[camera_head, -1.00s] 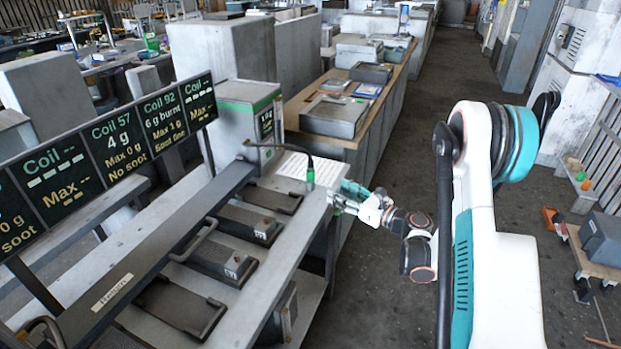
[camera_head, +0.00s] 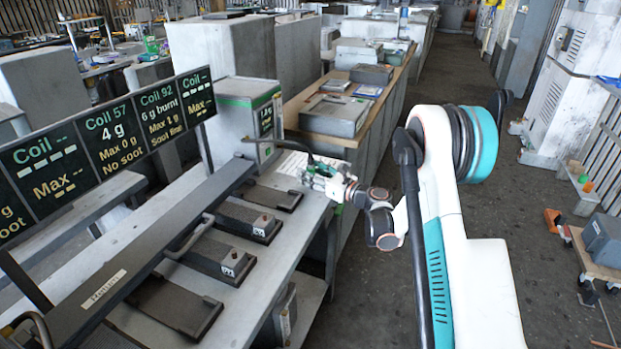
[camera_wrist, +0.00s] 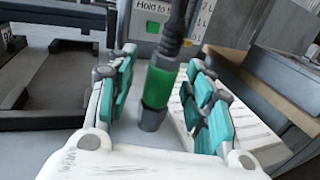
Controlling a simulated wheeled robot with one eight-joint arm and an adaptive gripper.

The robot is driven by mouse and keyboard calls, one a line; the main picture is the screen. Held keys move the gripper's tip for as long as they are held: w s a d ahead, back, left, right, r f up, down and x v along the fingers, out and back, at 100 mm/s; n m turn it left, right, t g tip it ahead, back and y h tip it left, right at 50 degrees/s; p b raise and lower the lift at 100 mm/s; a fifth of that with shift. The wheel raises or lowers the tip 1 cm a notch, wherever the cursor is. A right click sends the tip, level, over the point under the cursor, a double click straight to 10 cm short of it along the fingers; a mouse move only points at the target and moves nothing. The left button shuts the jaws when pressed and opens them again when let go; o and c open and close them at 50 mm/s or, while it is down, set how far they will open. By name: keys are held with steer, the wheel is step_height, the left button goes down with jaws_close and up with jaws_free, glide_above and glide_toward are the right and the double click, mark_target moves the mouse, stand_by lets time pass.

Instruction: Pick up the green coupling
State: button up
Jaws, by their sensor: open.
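The green coupling (camera_wrist: 161,86) hangs upright at the end of a dark hose (camera_wrist: 176,30), with a dark grey collar at its lower end. In the wrist view it stands between the two teal-padded fingers of my gripper (camera_wrist: 160,80), with gaps visible on both sides. My gripper is open. In the head view my gripper (camera_head: 320,177) is at the hose's end over the bench's right edge and mostly covers the coupling. I cannot tell whether a finger touches it.
A grey box with a green stripe (camera_head: 243,112) stands behind the hose. The bench (camera_head: 262,268) bears several dark trays and grey blocks. A white printed sheet (camera_head: 294,163) lies beside the coupling. Display panels (camera_head: 110,143) line the left. Open floor lies to the right.

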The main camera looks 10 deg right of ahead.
steer(key=shift+w+a, duration=0.1)
steer(key=shift+w, duration=0.05)
jaws_close()
steer(key=shift+r, duration=0.2)
step_height(320, 180, up, 20)
steer(key=p, duration=0.6)
steer(key=shift+f, duration=0.15)
